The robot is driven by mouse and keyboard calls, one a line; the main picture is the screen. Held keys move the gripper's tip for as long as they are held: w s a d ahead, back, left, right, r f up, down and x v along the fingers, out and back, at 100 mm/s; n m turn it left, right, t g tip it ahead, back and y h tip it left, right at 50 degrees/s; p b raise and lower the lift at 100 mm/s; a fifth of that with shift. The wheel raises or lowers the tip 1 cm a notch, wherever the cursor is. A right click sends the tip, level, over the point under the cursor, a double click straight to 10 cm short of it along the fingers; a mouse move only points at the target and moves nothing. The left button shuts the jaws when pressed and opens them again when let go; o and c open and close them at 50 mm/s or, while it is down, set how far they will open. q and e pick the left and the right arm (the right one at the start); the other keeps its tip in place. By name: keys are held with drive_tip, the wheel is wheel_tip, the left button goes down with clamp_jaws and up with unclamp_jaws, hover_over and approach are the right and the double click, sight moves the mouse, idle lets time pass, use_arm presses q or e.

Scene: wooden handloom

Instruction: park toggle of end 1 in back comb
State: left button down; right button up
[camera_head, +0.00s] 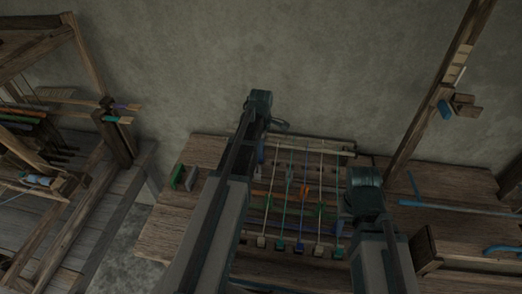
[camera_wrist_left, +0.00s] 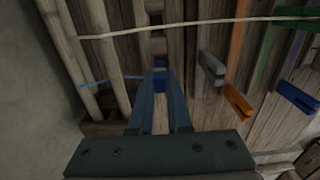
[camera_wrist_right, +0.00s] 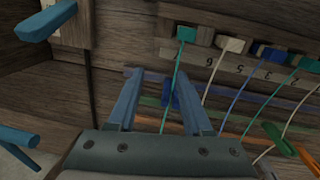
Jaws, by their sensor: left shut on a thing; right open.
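My left gripper (camera_wrist_left: 160,88) is shut on a small blue piece (camera_wrist_left: 160,77), probably the toggle; the fingers hide most of it. A blue thread (camera_wrist_left: 108,80) runs left from the fingers. A notched wooden bar, perhaps the back comb (camera_wrist_left: 156,22), lies just beyond the fingertips. In the head view my left gripper (camera_head: 262,150) is at the loom's back left. My right gripper (camera_wrist_right: 165,85) is open above the front row. A small blue piece (camera_wrist_right: 170,98) shows between its fingers, not gripped. Beyond are a teal toggle (camera_wrist_right: 186,33), a white toggle (camera_wrist_right: 230,44) and a blue toggle (camera_wrist_right: 270,53).
Grey (camera_wrist_left: 211,66), orange (camera_wrist_left: 237,101) and blue (camera_wrist_left: 297,97) clips hang right of my left gripper. A pale thread (camera_wrist_left: 200,24) crosses above it. Several warp threads stretch between my arms. A green block (camera_head: 178,176) lies on the bench at left.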

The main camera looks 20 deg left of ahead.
use_arm(q)
drive_tip(key=shift+f+b, duration=1.1)
drive_tip(key=shift+f, duration=0.2)
use_arm(e)
drive_tip(key=shift+f, duration=1.35)
use_arm(q)
drive_tip(key=c, duration=0.8)
unclamp_jaws()
drive_tip(key=shift+r, duration=0.1)
use_arm(e)
drive_tip(key=shift+r, duration=0.15)
use_arm(q)
wheel_tip(320, 180, up, 14)
drive_tip(key=p, duration=1.4)
use_arm(e)
wheel_tip(320, 180, up, 14)
drive_tip(key=shift+f, duration=0.2)
